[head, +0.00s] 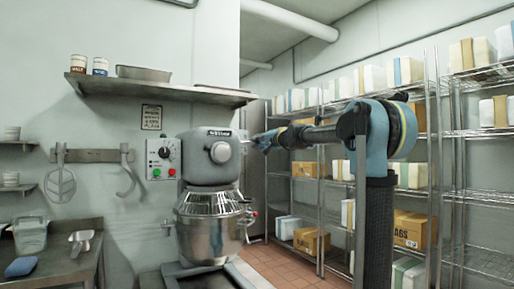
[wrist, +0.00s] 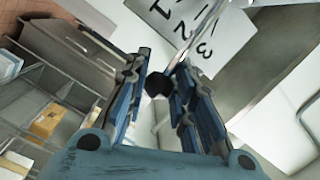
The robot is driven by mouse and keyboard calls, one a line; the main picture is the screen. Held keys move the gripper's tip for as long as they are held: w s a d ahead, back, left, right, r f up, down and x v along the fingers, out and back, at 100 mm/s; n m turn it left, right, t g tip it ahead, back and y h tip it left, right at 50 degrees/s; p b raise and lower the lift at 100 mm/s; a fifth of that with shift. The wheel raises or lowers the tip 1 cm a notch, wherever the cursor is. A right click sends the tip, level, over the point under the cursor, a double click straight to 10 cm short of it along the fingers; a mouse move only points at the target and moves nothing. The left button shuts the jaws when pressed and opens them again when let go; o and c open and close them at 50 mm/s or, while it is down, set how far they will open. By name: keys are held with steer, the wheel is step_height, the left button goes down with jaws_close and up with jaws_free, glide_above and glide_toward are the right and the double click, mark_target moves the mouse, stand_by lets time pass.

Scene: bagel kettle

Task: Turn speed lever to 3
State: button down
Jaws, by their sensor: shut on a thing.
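The mixer (head: 210,160) stands left of centre in the head view, with its steel bowl (head: 208,228) below. My gripper (head: 258,141) is at the right side of the mixer's head. In the wrist view, my gripper (wrist: 161,70) is closed around the black knob of the speed lever (wrist: 158,85). The lever's shiny rod runs up and right from the knob across a white plate (wrist: 222,40) with the numbers 1, 2 and 3. The rod crosses near the 2 and 3; I cannot tell exactly which mark it points to. The lever is too small to make out in the head view.
A control box (head: 162,158) with a dial and coloured buttons is on the wall left of the mixer. A wall shelf (head: 160,90) hangs above. Wire racks (head: 432,130) with boxes stand at the right. A steel table (head: 60,245) is at the left.

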steer(key=shift+r+n, duration=0.65)
steer(key=shift+n, duration=0.15)
steer(key=shift+s, duration=0.1)
steer(key=c, duration=1.4)
jaws_free()
steer(key=shift+a, duration=0.1)
steer(key=shift+o, duration=0.2)
steer(key=v, duration=1.2)
